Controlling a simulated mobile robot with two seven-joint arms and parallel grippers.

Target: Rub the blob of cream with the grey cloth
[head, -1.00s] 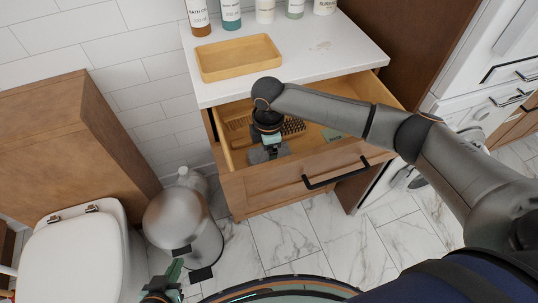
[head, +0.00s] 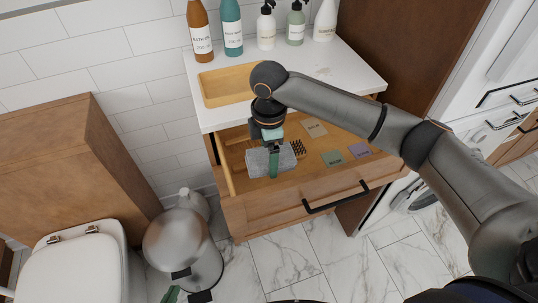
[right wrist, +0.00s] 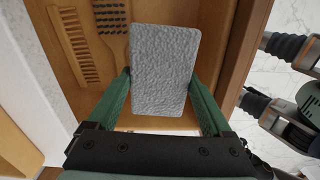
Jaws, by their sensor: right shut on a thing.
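The grey cloth (head: 257,164) is a thick, textured rectangle. My right gripper (head: 272,163) is shut on it, above the front-left part of the open drawer. In the right wrist view the cloth (right wrist: 163,62) sits between the two green fingers and hides part of the drawer. A faint beige patch (head: 323,72) on the white countertop (head: 345,65) looks like the blob of cream; it lies behind and to the right of the cloth, apart from it. Only a green tip of my left gripper (head: 170,295) shows at the bottom edge, so its opening is unclear.
The open drawer (head: 310,196) holds brushes, a comb (right wrist: 75,45) and several small coloured squares. A wooden tray (head: 225,90) stands on the counter's left, partly behind my right arm. Several bottles (head: 232,30) line the back. A steel bin (head: 182,245) stands at lower left.

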